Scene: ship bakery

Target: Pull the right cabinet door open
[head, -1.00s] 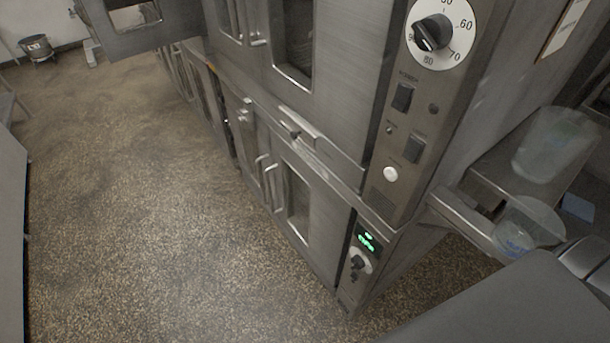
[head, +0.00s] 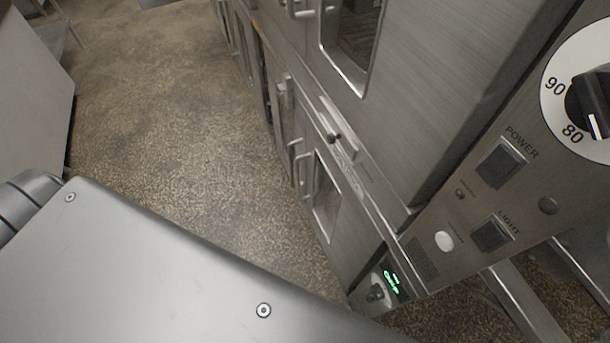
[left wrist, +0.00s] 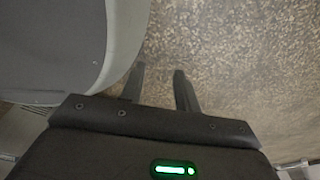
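Steel double-door cabinets, apparently ovens, run along the right half of the head view. The upper right door (head: 440,90) has a window and a bar handle at its left edge, and it looks shut. The lower right door (head: 350,225) has a smaller window and an upright bar handle (head: 307,174), and it also looks shut. I cannot tell which one the task means. My left gripper (left wrist: 160,70) shows in the left wrist view with its two fingers apart and nothing between them. It points over bare floor, away from any door. My right gripper is in neither view.
A control panel (head: 520,215) with a dial and switches stands right of the upper door. A small panel (head: 384,286) with a green display is below. Speckled floor (head: 170,110) lies clear in front of the cabinets. A grey counter (head: 30,90) stands far left.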

